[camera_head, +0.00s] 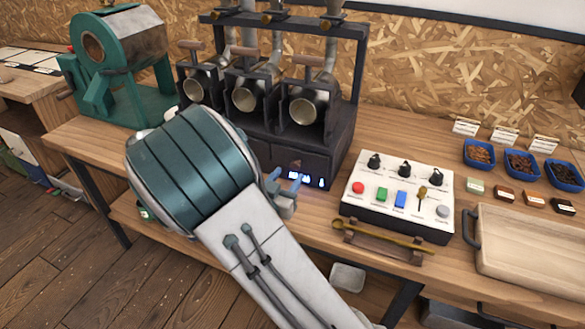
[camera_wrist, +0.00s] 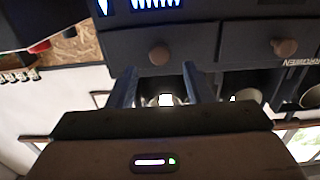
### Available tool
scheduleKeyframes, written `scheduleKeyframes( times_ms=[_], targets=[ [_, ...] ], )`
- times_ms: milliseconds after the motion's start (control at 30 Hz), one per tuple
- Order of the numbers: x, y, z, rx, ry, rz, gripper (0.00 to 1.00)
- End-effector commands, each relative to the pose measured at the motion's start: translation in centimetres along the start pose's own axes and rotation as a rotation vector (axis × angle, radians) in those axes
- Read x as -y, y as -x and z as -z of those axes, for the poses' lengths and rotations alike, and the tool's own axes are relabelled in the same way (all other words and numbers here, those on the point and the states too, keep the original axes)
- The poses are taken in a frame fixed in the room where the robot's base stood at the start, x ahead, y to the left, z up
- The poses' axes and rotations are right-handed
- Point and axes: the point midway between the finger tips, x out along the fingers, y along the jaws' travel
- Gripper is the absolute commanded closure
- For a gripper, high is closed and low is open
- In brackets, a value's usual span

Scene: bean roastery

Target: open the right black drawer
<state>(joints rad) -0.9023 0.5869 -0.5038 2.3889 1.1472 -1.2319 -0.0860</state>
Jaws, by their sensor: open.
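The black three-drum roaster (camera_head: 332,148) stands on the bench, with a lit display low on its front. The wrist view looks upside down compared with the head view. It shows two dark drawer fronts, each with a round brown knob. The right drawer (camera_wrist: 200,45) appears on the left there, and its knob (camera_wrist: 159,54) lies in line with the gap between my fingers. The other knob (camera_wrist: 285,47) is further right. My gripper (camera_wrist: 160,68) is open and empty, its fingertips close to the roaster; it also shows in the head view (camera_head: 282,183). Contact cannot be told.
A white control box (camera_head: 398,190) with knobs and colored buttons stands right of the roaster, with a brass scoop (camera_head: 385,237) in front. A wooden tray (camera_head: 530,243) and blue bean bowls (camera_head: 480,155) are further right. A green roaster (camera_head: 120,60) stands left.

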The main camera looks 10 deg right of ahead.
Motion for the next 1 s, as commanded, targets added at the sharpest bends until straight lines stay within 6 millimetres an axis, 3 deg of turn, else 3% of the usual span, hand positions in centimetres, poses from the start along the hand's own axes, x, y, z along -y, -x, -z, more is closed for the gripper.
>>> scheduleKeyframes(
  times_ms=[100,300,667,833,1000],
  targets=[
    [-0.1,-2.2,0.0,-0.001,0.002,-0.003,0.54],
    [0.0,-4.2,0.0,0.0,0.001,0.0,0.54],
    [0.0,-4.7,0.0,0.001,0.001,0.001,0.54],
    [0.0,-4.7,0.0,0.001,0.0,0.001,1.0],
    [0.4,-4.5,0.0,0.001,0.0,0.006,1.0]
  ],
)
